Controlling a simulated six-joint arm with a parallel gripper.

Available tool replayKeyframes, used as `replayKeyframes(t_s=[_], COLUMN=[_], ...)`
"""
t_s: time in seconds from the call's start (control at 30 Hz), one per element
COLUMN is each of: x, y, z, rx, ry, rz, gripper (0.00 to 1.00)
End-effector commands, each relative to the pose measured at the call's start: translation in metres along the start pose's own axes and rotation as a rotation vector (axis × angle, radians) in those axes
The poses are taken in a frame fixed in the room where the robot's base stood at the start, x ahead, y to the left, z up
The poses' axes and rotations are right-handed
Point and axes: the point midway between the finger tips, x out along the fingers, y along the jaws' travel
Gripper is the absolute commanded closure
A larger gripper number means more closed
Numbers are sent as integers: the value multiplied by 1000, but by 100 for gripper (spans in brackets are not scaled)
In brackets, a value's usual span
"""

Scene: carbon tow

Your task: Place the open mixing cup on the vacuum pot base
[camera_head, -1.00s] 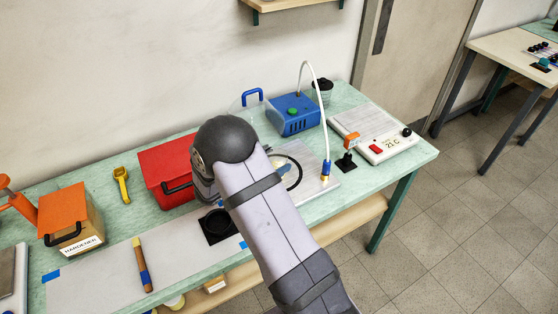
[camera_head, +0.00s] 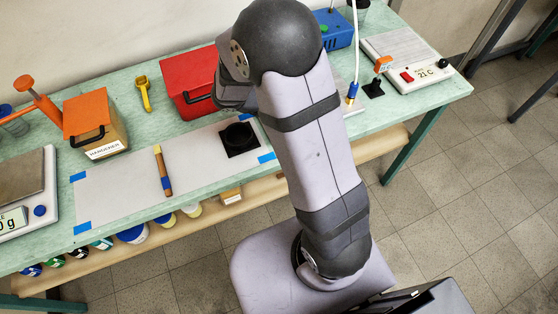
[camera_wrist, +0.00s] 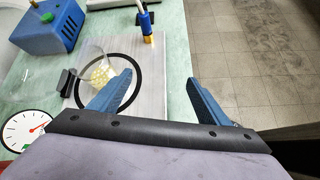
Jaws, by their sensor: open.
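The vacuum pot base (camera_wrist: 152,96) is a pale plate with a black ring, seen left of centre in the wrist view. The mixing cup (camera_wrist: 98,72), clear with pale yellow contents, appears to stand on this plate inside the ring, partly behind my left finger. My gripper (camera_wrist: 160,76) is open, its two blue fingers wide apart with nothing between them. The cup is to the left of the gap between the fingers. In the head view my arm hides the cup, my fingers and most of the plate.
A blue pump (camera_wrist: 45,25) stands behind the plate, and a hose with a brass-and-blue fitting (camera_wrist: 147,28) is at its far edge. A dial gauge (camera_wrist: 28,130) is at lower left. A red box (camera_head: 190,82) and black square mat (camera_head: 238,140) lie left of my arm.

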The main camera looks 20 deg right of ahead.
Motion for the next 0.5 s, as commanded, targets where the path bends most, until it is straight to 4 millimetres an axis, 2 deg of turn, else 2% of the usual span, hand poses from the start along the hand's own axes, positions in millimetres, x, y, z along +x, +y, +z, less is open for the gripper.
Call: replayKeyframes(t_s=[0.1,0.2,0.33,0.5], x=[-15,-34,-63,-94], y=[-55,-94,-127,-146], z=[-1,-12,-31,-48], rx=[282,533,830,1117], ry=[142,257,379,486], rz=[-174,-326,-503,-673], gripper=[30,30,30,30])
